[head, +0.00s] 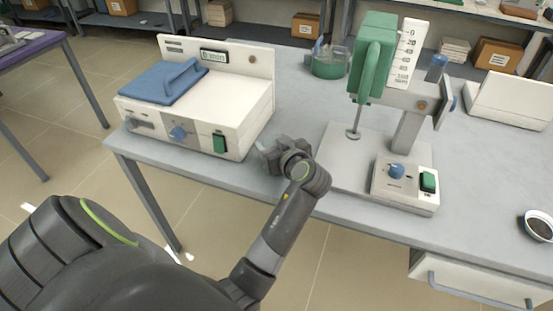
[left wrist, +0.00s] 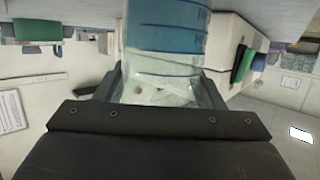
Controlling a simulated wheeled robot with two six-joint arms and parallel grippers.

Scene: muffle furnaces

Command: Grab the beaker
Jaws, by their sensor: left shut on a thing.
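In the left wrist view a clear beaker (left wrist: 165,45) with a blue-teal band of contents and ring marks fills the space between the fingers of my left gripper (left wrist: 165,92). The fingers are shut on its sides. In the head view my left gripper (head: 270,155) is at the table's front edge, between the furnace and the stand; the held beaker cannot be made out there. Another glass beaker (head: 330,62) with green contents stands farther back on the table. My right gripper is not in view.
A white furnace box (head: 240,95) with a blue lid (head: 165,82) stands left of the gripper. A stand with a green head (head: 372,60) and control box (head: 405,185) is at the right. A small dark-filled dish (head: 540,226) sits far right. The grey tabletop (head: 300,95) behind the gripper is fairly clear.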

